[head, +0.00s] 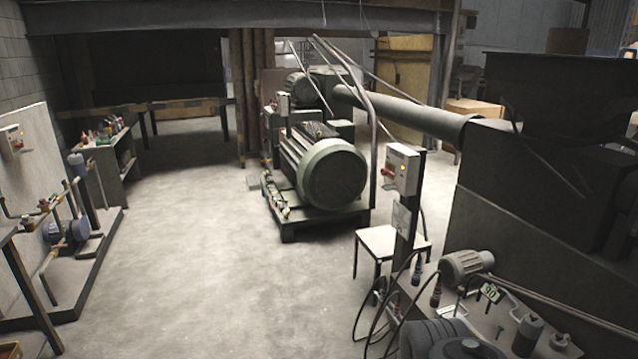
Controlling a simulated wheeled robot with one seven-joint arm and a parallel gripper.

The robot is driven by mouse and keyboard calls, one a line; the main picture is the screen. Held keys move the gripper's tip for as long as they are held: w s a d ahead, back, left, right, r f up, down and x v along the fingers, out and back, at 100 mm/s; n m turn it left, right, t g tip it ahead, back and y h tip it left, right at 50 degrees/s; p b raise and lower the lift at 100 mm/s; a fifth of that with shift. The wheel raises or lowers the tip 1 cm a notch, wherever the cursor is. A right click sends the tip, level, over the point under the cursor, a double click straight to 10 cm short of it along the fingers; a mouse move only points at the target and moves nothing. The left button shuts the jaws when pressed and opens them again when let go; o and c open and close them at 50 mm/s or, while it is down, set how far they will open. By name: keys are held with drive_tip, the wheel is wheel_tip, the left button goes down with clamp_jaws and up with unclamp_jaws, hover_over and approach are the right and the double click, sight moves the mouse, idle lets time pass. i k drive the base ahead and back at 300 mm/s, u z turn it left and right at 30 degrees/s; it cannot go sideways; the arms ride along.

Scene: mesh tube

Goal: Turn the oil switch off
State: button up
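A pale switch box (403,168) stands on a dark post right of centre in the head view. It has a small red part, perhaps a switch handle, on its left and a yellow spot on its front. A second pale box (12,139) hangs on the left wall panel, with a small red part on it. A small light box (283,101) also stands by the green machine. I cannot tell from any label which one is the oil switch, and the switch positions are too small to read. My gripper is not in view.
A green motor machine (330,172) stands mid-floor on a dark base. A white stool (380,243) stands beside the post. Hoses and a small motor (465,265) crowd the lower right. Pipes and a blue pump (68,232) line the left. The concrete floor (190,240) between is clear.

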sight(384, 170)
drive_tip(key=u, duration=0.85)
drive_tip(key=i, duration=4.05)
drive_tip(key=z, duration=1.35)
drive_tip(key=i, duration=0.6)
drive_tip(key=z, duration=0.3)
